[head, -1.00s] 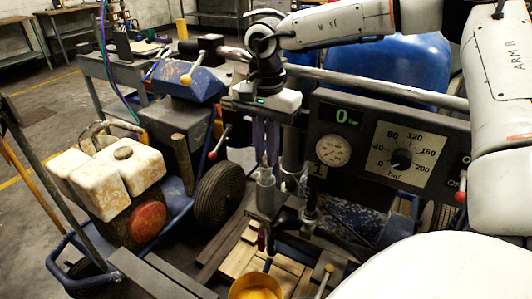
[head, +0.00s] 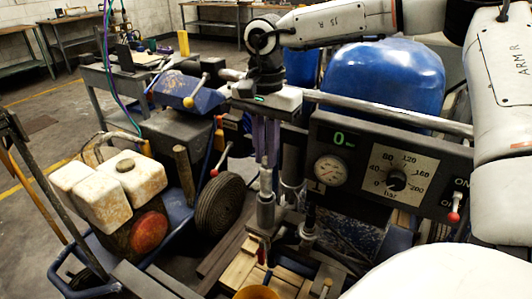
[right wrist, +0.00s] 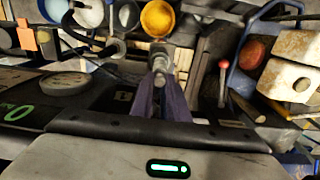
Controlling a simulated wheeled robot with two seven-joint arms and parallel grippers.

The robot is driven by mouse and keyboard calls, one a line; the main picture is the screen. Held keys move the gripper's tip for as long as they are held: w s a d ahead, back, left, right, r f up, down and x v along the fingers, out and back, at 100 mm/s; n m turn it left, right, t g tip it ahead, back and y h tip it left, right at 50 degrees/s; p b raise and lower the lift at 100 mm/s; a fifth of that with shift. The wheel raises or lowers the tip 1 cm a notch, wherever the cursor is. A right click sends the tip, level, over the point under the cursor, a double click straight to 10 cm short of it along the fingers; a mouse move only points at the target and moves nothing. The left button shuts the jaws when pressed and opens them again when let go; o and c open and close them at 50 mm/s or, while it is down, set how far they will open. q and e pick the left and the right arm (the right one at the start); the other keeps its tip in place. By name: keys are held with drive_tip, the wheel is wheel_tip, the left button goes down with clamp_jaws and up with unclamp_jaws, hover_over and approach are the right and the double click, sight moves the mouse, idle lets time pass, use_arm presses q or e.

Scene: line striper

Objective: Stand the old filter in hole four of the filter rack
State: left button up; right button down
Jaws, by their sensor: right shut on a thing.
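My right gripper (head: 265,158) hangs above the machine, its two purple-grey fingers pointing down. It is shut on a slim grey part (head: 266,178), which seems to be the old filter. Below the slim part is a wider grey metal cylinder (head: 266,212), upright on the machine. I cannot tell whether the held part is still inside the cylinder or only above it. In the right wrist view the fingers (right wrist: 160,85) close on a grey piece (right wrist: 160,64). I cannot make out the filter rack or its hole four. My left gripper is not in view.
A panel with a round gauge (head: 331,172) and a dial (head: 397,180) stands close right of the gripper. A yellow bucket (head: 257,293) and wooden boards (head: 240,270) lie below. The engine with white tanks (head: 100,200) and a wheel (head: 222,205) are left.

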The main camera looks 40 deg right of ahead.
drive_tip(key=shift+r+p, duration=0.65)
drive_tip(key=shift+r, duration=0.7)
